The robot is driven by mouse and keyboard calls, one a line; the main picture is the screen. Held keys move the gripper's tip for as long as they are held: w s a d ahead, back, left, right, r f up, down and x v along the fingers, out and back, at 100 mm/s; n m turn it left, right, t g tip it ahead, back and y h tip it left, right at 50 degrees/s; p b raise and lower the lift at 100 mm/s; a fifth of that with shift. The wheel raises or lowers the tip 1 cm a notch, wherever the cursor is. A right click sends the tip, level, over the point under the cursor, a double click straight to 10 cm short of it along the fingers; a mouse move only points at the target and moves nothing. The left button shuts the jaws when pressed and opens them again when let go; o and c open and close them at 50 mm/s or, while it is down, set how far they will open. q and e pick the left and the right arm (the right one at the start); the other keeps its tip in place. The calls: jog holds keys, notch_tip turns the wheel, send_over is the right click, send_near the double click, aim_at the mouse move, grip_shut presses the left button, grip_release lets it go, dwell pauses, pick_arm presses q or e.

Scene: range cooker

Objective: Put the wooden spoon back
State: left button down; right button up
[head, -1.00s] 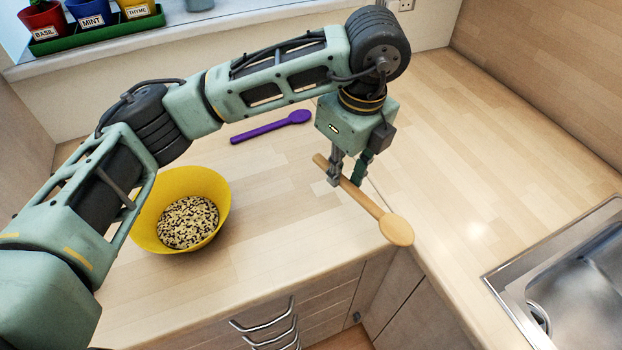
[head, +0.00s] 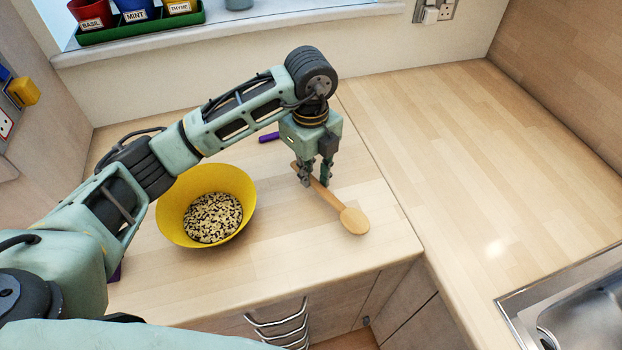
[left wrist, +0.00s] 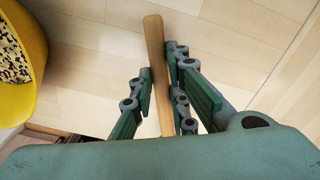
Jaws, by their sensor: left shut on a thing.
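The wooden spoon (head: 353,220) is at the right of the yellow bowl in the head view, its round end towards the counter's front edge. My left gripper (head: 315,181) is shut on its handle, pointing down over the counter. In the left wrist view the spoon's handle (left wrist: 155,60) stands between the fingers of my left gripper (left wrist: 162,90). Whether the spoon touches the counter I cannot tell. The spoon's round end is out of the left wrist view. My right gripper is not in view.
A yellow bowl (head: 170,222) of dark and pale grains stands left of the spoon. A purple utensil (head: 268,137) is partly hidden behind my left arm. A sink (head: 580,310) is at the lower right. The counter (head: 450,140) at the right is clear. Herb pots stand on the windowsill.

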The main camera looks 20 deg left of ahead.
aim_at(311, 178)
pick_arm(q)
notch_tip(311, 178, down, 3)
jog(key=shift+f+p, duration=0.15)
jog(key=shift+p, duration=0.45)
jog(key=shift+f, duration=0.25)
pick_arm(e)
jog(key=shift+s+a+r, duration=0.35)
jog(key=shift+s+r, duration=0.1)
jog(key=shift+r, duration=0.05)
pick_arm(q)
jog(key=c, duration=1.7)
grip_release()
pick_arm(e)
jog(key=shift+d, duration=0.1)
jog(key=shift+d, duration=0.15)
